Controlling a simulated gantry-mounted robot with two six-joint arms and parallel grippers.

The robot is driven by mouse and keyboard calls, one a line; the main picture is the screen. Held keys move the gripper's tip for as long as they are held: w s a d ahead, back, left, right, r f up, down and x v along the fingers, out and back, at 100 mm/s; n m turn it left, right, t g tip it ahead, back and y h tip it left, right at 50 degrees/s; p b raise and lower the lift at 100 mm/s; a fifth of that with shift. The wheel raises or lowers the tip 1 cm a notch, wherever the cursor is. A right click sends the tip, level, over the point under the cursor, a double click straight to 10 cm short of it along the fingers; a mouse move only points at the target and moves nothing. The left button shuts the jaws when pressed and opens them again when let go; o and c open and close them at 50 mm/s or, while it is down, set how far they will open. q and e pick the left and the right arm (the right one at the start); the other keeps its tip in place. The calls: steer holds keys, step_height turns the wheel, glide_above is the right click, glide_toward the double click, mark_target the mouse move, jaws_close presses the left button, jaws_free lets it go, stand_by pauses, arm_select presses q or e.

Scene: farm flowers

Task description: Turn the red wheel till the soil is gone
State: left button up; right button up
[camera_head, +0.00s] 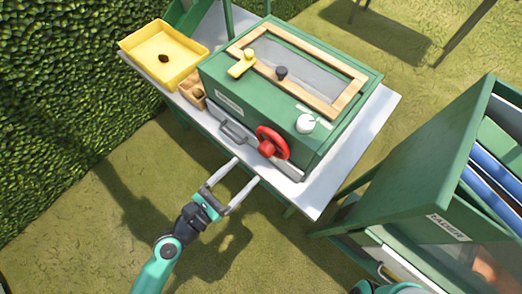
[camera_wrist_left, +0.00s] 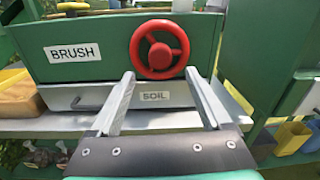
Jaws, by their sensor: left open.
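The red wheel (camera_head: 272,142) is on the front of a green box (camera_head: 222,98) on the white table. It also shows in the left wrist view (camera_wrist_left: 160,49), straight ahead between my finger lines. My left gripper (camera_head: 248,170) is open and empty, just in front of and below the wheel, apart from it. In the left wrist view its fingers (camera_wrist_left: 160,78) point toward the wheel. A drawer labelled SOIL (camera_wrist_left: 154,97) is below the wheel. No soil can be made out. My right gripper cannot be made out; a teal arm part shows at the bottom right.
A yellow tray (camera_head: 191,50) with a small dark item stands at the table's left. A small wooden box (camera_head: 190,90) is beside the green box. The box top has a framed window, a yellow knob (camera_head: 242,64) and a white dial (camera_head: 306,123). A green cabinet stands at right.

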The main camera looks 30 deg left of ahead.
mark_target(262, 153)
arm_select(q)
steer(key=x, duration=0.8)
steer(key=shift+s+p, duration=0.1)
steer(key=shift+p, duration=0.2)
jaws_close()
